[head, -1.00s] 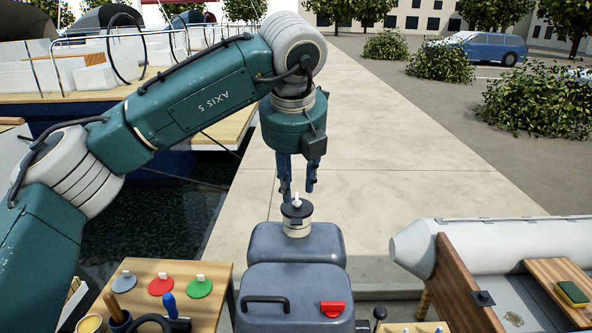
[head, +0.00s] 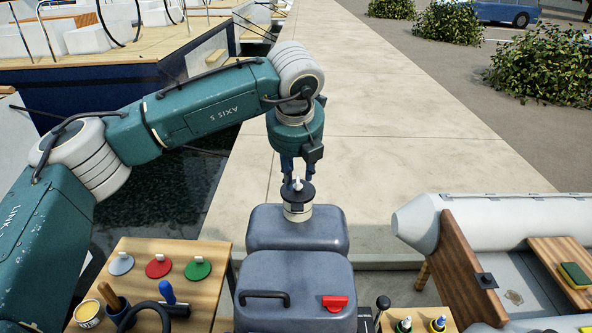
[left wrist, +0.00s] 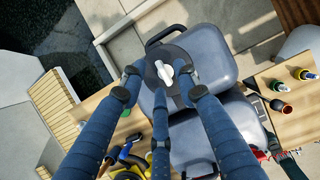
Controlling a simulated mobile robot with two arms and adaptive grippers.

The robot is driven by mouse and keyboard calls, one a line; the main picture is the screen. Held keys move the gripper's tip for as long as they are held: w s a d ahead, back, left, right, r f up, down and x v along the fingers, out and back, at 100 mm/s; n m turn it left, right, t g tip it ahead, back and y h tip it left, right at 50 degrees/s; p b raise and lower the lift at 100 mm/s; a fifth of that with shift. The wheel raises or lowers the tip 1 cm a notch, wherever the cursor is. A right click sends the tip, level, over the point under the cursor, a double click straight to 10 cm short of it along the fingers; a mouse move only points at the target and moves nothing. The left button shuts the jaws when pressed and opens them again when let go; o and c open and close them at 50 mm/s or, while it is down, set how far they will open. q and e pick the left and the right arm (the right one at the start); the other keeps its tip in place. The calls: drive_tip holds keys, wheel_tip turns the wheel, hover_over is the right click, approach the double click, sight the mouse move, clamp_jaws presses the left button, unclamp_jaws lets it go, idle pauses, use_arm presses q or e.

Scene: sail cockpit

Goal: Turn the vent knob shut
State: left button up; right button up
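The vent knob (head: 297,185) is a small white handle on a black round cap, on a pale neck at the top of a grey tank (head: 268,228). In the left wrist view the white knob (left wrist: 166,72) lies across the black disc, between my fingers. My left gripper (head: 298,174) points down just above the cap, with its blue fingers spread. In the left wrist view the fingertips of the left gripper (left wrist: 160,82) are apart, on either side of the knob; I cannot tell whether they touch the cap. My right gripper is not in view.
A nearer grey tank lid (head: 300,275) has a black handle and a red lever (head: 334,302). A wooden table (head: 185,252) with coloured discs and tools stands at left. A grey inflatable boat (head: 480,215) lies at right. The quay behind is clear.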

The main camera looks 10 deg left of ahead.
use_arm(q)
drive_tip(key=shift+w+f, duration=0.15)
drive_tip(key=shift+f, duration=0.45)
clamp_jaws()
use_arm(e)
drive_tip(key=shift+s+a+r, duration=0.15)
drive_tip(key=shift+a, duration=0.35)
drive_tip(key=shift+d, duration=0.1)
